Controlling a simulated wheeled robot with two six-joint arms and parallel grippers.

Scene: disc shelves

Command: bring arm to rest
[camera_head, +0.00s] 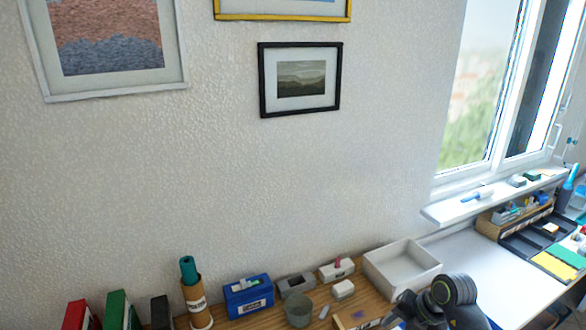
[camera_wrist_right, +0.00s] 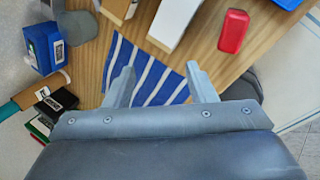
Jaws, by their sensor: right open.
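My right gripper (camera_wrist_right: 161,68) shows in the right wrist view with its two fingers apart and nothing between them. Beyond the fingers is a blue-and-white striped cloth (camera_wrist_right: 158,78) on the wooden surface; I cannot tell the height of the fingers above it. In the head view, part of my dark grey right arm (camera_head: 450,297) shows at the bottom right, in front of the table. My left gripper is in neither view.
A white tray (camera_head: 402,283), a blue box (camera_head: 247,297), a grey cup (camera_head: 298,310) and a brown tube (camera_head: 197,302) stand along the wall. A red object (camera_wrist_right: 233,32) lies near the cloth. The white desk (camera_head: 490,266) has free room.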

